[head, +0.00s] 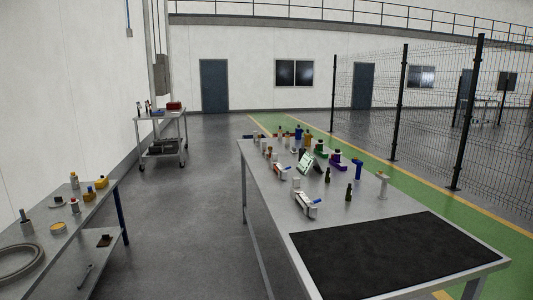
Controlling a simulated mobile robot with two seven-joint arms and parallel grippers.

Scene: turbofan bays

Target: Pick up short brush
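I cannot make out the short brush with certainty. A small dark and brown object (104,240) lies on the lower shelf of the left bench; it is too small to tell whether it is a brush. Several small tools and parts stand on the long table, too small to name surely. Neither of my grippers is in view.
The long grey table (265,185) carries a black mat (395,257) at its near end. A cart (160,128) stands behind. Grey floor (185,220) between is clear; a mesh fence (430,110) stands right.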

